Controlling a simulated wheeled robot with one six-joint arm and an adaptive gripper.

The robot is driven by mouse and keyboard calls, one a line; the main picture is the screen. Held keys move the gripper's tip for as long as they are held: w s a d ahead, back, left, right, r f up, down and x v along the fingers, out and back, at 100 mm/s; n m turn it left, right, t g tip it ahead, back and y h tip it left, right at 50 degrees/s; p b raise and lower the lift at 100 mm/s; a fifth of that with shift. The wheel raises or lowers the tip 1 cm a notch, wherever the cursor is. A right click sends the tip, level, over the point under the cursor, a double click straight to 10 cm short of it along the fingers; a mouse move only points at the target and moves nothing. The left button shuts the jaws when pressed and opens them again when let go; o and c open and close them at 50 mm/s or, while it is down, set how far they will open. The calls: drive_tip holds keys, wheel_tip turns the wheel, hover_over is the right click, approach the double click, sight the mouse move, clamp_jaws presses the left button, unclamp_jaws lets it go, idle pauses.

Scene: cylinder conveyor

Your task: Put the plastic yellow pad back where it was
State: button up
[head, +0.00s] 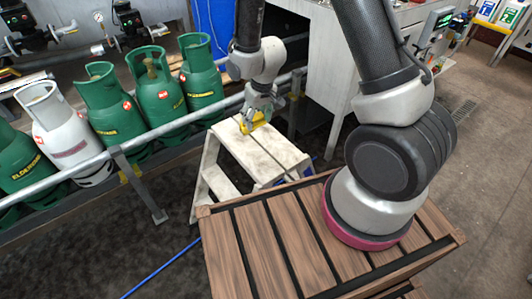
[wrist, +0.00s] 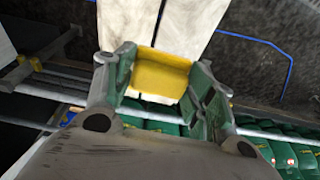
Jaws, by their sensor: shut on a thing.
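The yellow plastic pad (wrist: 160,72) is between the two fingers of my gripper (wrist: 160,88) in the wrist view. My gripper is shut on it. In the head view the pad (head: 254,121) shows as a small yellow piece under my gripper (head: 258,114), at the top of a white wooden step stool (head: 262,156). The pad is at or just above the stool's far top edge; I cannot tell whether it touches the wood. Part of the pad is hidden by my gripper in the head view.
Green gas cylinders (head: 150,88) and one white cylinder (head: 62,132) stand behind a metal rail (head: 150,143) at left. A white cabinet (head: 325,70) stands behind right. A blue hose (head: 160,268) lies on the dark floor.

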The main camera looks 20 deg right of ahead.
drive_tip(key=s+d+g, duration=0.2)
drive_tip(key=s, duration=0.2)
hover_over(266, 153)
drive_tip(key=shift+h, duration=0.4)
wheel_tip(266, 153, down, 6)
drive_tip(key=shift+s+f, duration=0.1)
drive_tip(key=shift+s, duration=0.05)
drive_tip(key=shift+f, duration=2.25)
drive_tip(key=o, duration=0.9)
